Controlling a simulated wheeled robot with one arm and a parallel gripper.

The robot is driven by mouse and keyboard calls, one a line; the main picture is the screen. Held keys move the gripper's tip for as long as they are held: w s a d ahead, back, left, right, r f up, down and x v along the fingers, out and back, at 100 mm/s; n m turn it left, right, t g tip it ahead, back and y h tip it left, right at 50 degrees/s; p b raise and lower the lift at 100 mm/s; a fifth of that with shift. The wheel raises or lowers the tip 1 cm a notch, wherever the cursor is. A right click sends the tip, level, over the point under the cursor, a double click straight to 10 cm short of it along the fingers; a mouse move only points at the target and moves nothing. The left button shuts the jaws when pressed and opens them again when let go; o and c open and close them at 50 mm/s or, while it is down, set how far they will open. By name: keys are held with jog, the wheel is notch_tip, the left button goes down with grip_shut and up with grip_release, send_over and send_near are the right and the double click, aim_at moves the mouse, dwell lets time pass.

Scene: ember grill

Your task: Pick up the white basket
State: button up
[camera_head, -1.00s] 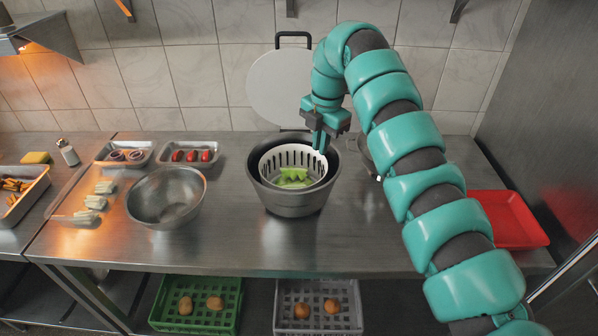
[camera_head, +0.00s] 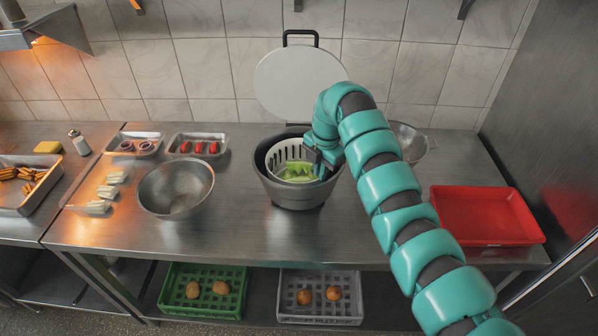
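The white basket (camera_head: 280,153) is slotted and sits inside a dark grey round bowl (camera_head: 293,196) on the steel counter. Green leafy pieces (camera_head: 298,170) lie in the basket. My gripper (camera_head: 322,172) is at the right side of the basket, low at its rim. My teal arm covers part of the basket's right rim and the bowl's right edge. The fingers are mostly hidden, so I cannot tell whether they are open, shut or touching the rim.
A steel bowl (camera_head: 176,190) stands to the left, a red tray (camera_head: 487,217) to the right, and a strainer (camera_head: 412,142) behind my arm. A round white lid (camera_head: 296,85) stands behind the bowl. Bare counter lies in front.

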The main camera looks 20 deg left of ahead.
jog(key=shift+a+f+p, duration=0.1)
jog(key=shift+f+p, duration=1.75)
jog(key=shift+f, duration=0.9)
jog(key=shift+w+f, duration=0.15)
jog(key=shift+f, duration=0.2)
grip_shut()
jog(key=shift+r, duration=0.1)
